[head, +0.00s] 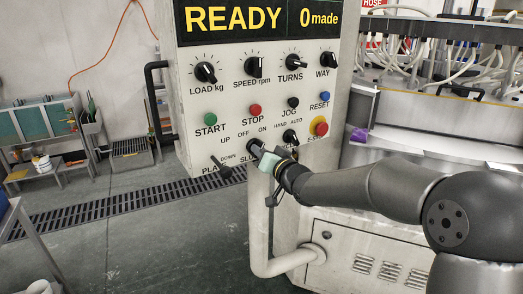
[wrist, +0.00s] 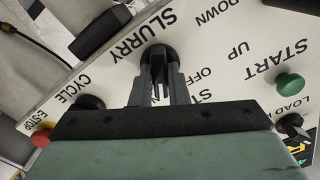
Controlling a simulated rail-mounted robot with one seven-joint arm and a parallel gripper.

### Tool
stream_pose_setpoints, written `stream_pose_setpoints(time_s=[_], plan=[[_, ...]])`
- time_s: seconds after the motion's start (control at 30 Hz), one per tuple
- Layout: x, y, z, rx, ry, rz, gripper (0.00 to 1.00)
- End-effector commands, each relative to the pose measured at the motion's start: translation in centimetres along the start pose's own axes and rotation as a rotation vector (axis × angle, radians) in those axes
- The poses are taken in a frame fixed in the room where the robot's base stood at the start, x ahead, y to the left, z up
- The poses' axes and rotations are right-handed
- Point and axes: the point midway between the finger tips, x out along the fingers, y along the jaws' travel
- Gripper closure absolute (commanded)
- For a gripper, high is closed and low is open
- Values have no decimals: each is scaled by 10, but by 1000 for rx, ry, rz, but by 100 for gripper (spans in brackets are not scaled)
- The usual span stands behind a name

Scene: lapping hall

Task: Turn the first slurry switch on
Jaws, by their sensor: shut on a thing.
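The slurry switch (wrist: 157,52) is a round black knob on a white control panel, beside the SLURRY label in the wrist view. My gripper (wrist: 162,80) has its two grey fingers shut on the knob's grip. In the head view my gripper (head: 256,149) reaches the panel's lower edge and covers most of the knob and part of its label. OFF and ON markings show by the knob, with ON partly covered in the wrist view. The fingers hide the knob's pointer, so I cannot tell its setting.
The control panel (head: 181,119) also carries a green START button (head: 210,119), a red STOP button (head: 255,111), a CYCLE knob (head: 290,136) close to my gripper, a red emergency stop (head: 321,128) and a PLATE lever (head: 221,166). Open floor lies left.

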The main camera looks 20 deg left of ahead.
Motion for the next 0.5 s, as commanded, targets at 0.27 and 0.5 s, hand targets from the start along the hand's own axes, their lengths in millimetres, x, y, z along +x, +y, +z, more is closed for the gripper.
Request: stream_pose_setpoints(time_s=[0.27,0.5], plan=[[0,0,0,29,0,0,100],[0,0,0,29,0,0,100]])
